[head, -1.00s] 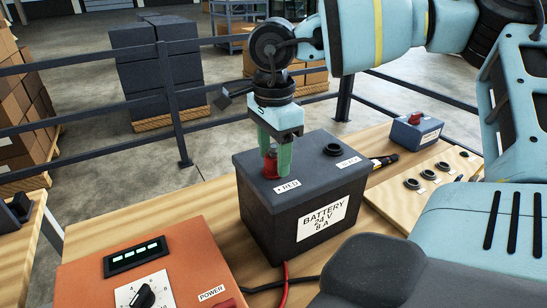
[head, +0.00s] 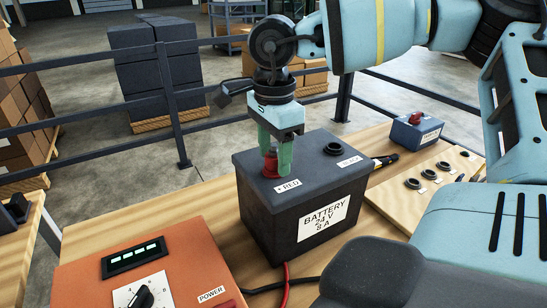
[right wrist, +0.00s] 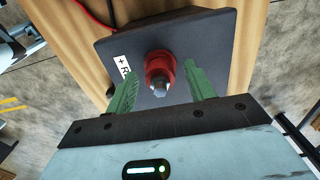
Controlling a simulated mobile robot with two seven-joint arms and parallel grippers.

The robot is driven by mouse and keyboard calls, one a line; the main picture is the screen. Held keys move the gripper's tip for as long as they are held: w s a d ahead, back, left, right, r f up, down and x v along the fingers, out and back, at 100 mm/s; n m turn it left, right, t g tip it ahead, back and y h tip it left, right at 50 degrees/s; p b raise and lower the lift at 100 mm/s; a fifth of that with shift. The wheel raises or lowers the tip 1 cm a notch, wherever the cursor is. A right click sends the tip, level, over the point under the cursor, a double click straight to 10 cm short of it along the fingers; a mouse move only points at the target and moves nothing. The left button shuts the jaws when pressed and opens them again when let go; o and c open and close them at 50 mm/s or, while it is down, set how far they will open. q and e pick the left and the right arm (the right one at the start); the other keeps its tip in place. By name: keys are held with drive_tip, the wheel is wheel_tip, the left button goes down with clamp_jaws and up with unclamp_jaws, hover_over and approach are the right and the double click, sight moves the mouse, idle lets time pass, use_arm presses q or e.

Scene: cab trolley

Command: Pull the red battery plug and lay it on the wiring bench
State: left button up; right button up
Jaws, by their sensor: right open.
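The red battery plug (head: 270,161) stands upright at the "+ RED" terminal on top of the dark battery (head: 300,209). My right gripper (head: 275,160) points down over it, with its green fingers open on either side of the plug. In the right wrist view the red plug (right wrist: 160,71) with its grey tip lies between the open fingers (right wrist: 159,88), with a gap to each. Whether the plug is fully seated cannot be told. The wooden wiring bench (head: 200,217) carries the battery. My left gripper is not in view.
An orange power box (head: 185,262) with a dial stands in front left of the battery. A blue box (head: 417,131) with a red top part and a panel with several black rings (head: 412,184) lie to the right. Dark railings stand beyond.

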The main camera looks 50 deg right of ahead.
sight(274, 146)
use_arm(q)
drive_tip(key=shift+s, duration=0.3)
use_arm(e)
clamp_jaws()
drive_tip(key=shift+r, duration=0.1)
drive_tip(key=shift+r, duration=0.75)
drive_tip(key=shift+r+p, duration=0.5)
drive_tip(key=shift+r, duration=0.45)
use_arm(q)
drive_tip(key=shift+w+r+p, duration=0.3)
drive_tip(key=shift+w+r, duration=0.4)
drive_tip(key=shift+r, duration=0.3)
use_arm(e)
drive_tip(key=shift+r, duration=1.25)
